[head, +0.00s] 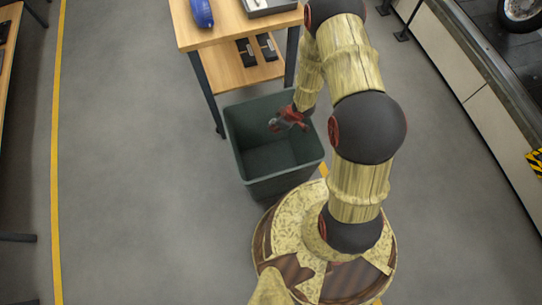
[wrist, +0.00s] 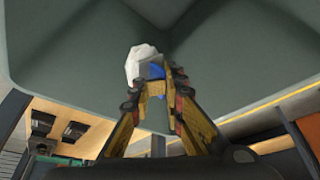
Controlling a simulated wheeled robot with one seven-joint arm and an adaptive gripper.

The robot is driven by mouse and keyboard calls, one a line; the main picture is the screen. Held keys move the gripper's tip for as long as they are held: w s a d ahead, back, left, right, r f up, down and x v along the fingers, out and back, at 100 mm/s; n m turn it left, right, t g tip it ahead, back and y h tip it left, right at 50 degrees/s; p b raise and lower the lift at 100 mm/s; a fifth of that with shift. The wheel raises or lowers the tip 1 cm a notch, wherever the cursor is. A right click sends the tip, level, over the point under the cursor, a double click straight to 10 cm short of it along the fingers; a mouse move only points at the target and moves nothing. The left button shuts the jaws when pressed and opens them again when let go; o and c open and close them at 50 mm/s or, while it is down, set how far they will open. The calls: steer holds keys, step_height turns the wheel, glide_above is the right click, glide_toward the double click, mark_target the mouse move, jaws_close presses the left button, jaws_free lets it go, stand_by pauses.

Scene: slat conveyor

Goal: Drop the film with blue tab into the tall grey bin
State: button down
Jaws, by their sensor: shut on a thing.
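My gripper (head: 289,118) is over the open mouth of the tall grey bin (head: 258,189), near its right back side. In the wrist view my gripper (wrist: 155,84) is shut on a crumpled whitish film (wrist: 142,62) with a blue tab (wrist: 152,71) between the fingertips. The bin's inner walls (wrist: 60,60) fill much of the wrist view beyond the film. In the head view the film is too small to make out clearly at the gripper.
A wooden table (head: 230,35) with a lower shelf stands behind the bin, with a blue object (head: 201,13) on top and dark items (head: 256,49) on the shelf. A conveyor (head: 490,60) runs along the right. The floor left of the bin is clear.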

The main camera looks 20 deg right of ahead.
steer(key=c, duration=1.7)
jaws_free()
steer(key=v, duration=1.2)
